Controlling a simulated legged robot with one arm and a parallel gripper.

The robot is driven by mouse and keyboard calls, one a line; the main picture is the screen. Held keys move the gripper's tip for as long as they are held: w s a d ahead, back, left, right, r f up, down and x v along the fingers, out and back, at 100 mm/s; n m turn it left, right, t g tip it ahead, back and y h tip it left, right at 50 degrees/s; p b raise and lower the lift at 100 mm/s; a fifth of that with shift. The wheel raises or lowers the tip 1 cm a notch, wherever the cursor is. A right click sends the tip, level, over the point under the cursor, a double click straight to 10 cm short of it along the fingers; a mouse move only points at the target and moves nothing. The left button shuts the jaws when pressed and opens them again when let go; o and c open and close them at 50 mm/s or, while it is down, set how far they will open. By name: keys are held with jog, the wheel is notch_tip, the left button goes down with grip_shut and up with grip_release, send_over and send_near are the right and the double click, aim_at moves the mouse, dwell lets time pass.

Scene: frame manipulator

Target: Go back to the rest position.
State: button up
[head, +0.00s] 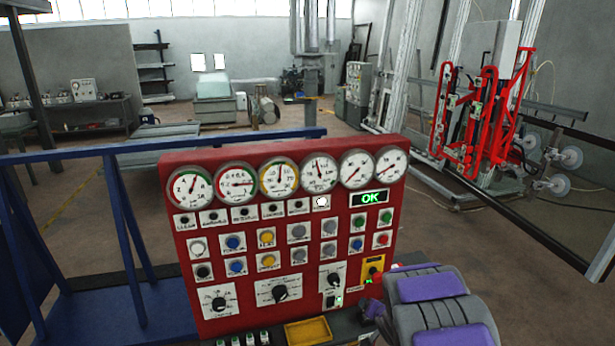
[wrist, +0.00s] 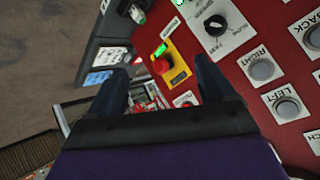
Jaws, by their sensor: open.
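The red control panel (head: 250,318) stands in front of me in the head view, with a row of round gauges and many buttons. Its display (head: 370,198) reads OK in green. My arm, grey with purple covers, covers the panel's lower right in the head view, and my fingertips cannot be made out there. In the wrist view my gripper (wrist: 162,84) is open, its two dark fingers apart and nothing held between them. A red button (wrist: 162,66) on a yellow plate shows just beyond the fingers; the plate also shows in the head view (head: 374,262).
A blue rail frame (head: 130,240) stands left of the panel. A yellow tray (head: 307,331) lies at the panel's foot. A red lifting frame with suction cups (head: 480,120) stands at the right. Open floor (head: 270,135) lies behind the panel.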

jog(key=s+d+r+g+h+b, duration=0.1)
jog(key=s+r+g, duration=0.15)
jog(key=s, duration=0.35)
jog(key=s+d+r+n+g+h+b, duration=0.1)
jog(key=s+r, duration=0.2)
jog(key=s, duration=0.4)
jog(key=s+d+r+g+h+b, duration=0.1)
jog(key=s+r+g, duration=0.15)
jog(key=s, duration=0.35)
jog(key=s+a+r+n+g+y+b, duration=0.1)
jog(key=s+a+g, duration=0.1)
jog(key=s, duration=0.8)
jog(key=s+a+r+n+g+b, duration=0.1)
jog(key=s+a, duration=0.3)
jog(key=s, duration=0.6)
jog(key=s+a+r+n+g+y+b, duration=0.1)
jog(key=s+a+n+g, duration=0.1)
jog(key=s, duration=0.9)
jog(key=shift+a+r+n+g+y, duration=0.3)
jog(key=shift+a+r+n+g, duration=0.15)
jog(key=shift+a, duration=0.2)
